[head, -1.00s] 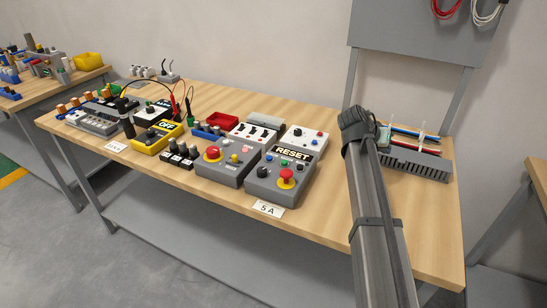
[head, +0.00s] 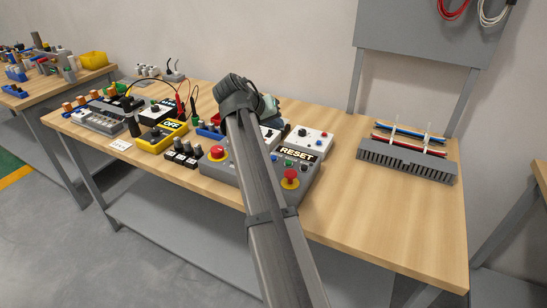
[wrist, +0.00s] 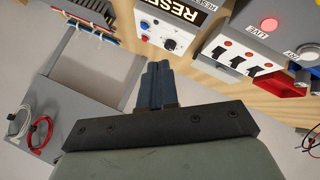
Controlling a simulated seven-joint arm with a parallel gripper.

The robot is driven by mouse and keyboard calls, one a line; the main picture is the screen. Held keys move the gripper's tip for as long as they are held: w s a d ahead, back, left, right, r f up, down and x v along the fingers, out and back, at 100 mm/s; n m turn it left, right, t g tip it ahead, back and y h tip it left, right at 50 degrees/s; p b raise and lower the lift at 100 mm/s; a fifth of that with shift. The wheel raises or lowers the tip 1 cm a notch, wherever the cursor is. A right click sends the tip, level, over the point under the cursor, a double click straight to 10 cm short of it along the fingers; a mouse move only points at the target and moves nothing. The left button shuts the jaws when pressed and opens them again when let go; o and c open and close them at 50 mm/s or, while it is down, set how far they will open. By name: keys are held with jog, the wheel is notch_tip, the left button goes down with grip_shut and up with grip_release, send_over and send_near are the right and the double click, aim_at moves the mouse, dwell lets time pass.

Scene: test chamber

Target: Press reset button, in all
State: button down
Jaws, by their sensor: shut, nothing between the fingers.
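The grey control box (head: 308,180) with the RESET label (head: 297,153) sits at the front of the bench. A red mushroom button (head: 290,178) on yellow and small coloured buttons, one green (head: 288,163), show on it. My arm crosses in front of its left part. In the wrist view, the RESET label (wrist: 178,8) shows at the top edge; the box's buttons are out of that frame. My gripper (wrist: 157,66) is shut and empty, pointing toward the white knob box (wrist: 172,36), apparently apart from it. In the head view my arm hides the fingers.
A switch box (wrist: 238,58) and red tray (wrist: 285,84) lie behind. A grey cable-duct unit (head: 408,160) stands right. The bench right of the RESET box is clear.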

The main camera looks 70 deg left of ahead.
aim_at(274, 158)
jog(key=shift+s+a+r, duration=0.15)
jog(key=shift+s+r, duration=0.05)
jog(key=shift+s, duration=0.55)
jog(key=shift+f, duration=0.1)
jog(key=shift+f, duration=4.3)
jog(key=shift+f, duration=0.25)
jog(key=shift+f, duration=0.2)
jog(key=shift+f, duration=0.5)
jog(key=shift+r, duration=0.95)
